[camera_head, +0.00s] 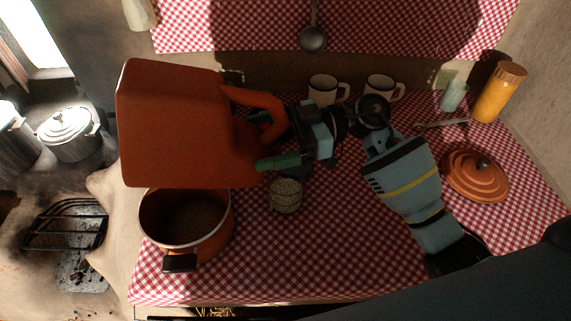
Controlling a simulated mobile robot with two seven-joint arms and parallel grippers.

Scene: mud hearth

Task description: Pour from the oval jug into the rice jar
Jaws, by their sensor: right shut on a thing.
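The large orange-red jug (180,125) hangs in the air at the left of the table, above and behind the pot. Its mouth and anything inside are hidden, so I cannot tell how far it tips; no stream shows. Its looped handle (262,103) points right. My right gripper (280,143) is shut on the jug at this handle side. A small ribbed jar (285,196), which seems to be the rice jar, stands on the cloth just below and in front of the gripper, apart from the jug. My left gripper is out of view.
An orange pot (187,230) with dark contents stands left of the jar. Two white mugs (323,90) (380,87), a glass (454,96), an orange bottle (493,95) and an orange lid (476,174) stand behind and right. The checked cloth's front middle (310,260) is clear.

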